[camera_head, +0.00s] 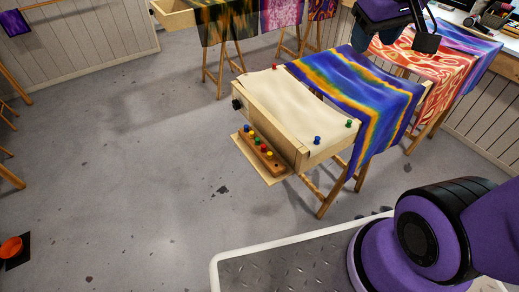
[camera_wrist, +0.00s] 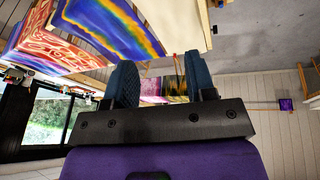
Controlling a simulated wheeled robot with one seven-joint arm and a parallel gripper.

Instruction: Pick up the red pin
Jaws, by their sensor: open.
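A small red pin (camera_head: 274,67) stands at the far left corner of the frame with cream cloth (camera_head: 300,105) in the head view. Another red pin (camera_head: 264,149) stands among several coloured pins in a wooden block (camera_head: 276,166) at the frame's near left side. My gripper (camera_head: 426,40) is at the top right of the head view, above and to the right of both red pins, apart from them. In the wrist view my gripper (camera_wrist: 160,75) has its two blue fingers spread, with nothing held between them. I cannot make out a red pin for certain in the wrist view.
A blue pin (camera_head: 317,139) and a green pin (camera_head: 349,123) stand on the frame's near edge. A rainbow cloth (camera_head: 375,95) drapes over its right part. More cloth-covered stands (camera_head: 445,65) fill the back right. The grey floor (camera_head: 130,180) to the left is mostly clear.

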